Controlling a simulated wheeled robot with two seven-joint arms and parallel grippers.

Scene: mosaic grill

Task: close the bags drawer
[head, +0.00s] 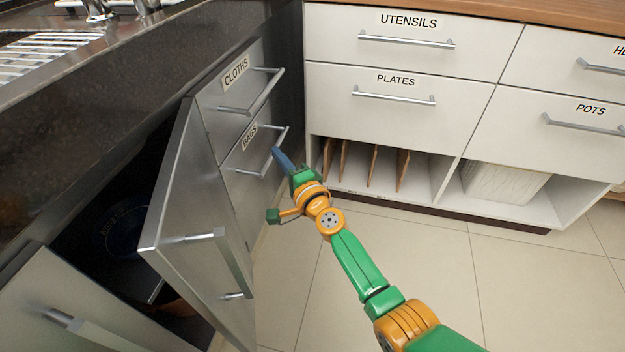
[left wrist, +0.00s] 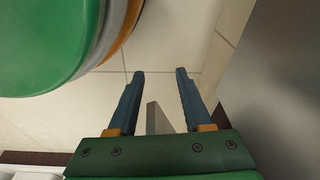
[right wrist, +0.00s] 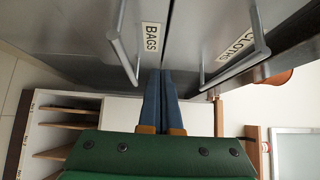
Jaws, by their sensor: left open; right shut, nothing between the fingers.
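The BAGS drawer (head: 238,180) is the grey front below the CLOTHS drawer (head: 215,100) in the left counter. Its front looks about level with the CLOTHS front; I cannot tell if a small gap is left. My right gripper (head: 277,152) is shut and empty, its fingertips by the BAGS handle (head: 268,155). In the right wrist view the shut fingers (right wrist: 164,72) point at the seam between the BAGS front (right wrist: 85,45) and the CLOTHS front; contact is unclear. My left gripper (left wrist: 160,73) is open and empty; the head view does not show it.
A cabinet door (head: 180,200) stands open left of the drawers, with a dark interior behind it. White drawers (head: 400,120) and open shelves with upright boards (head: 372,168) stand at the back. The tiled floor (head: 420,250) is clear.

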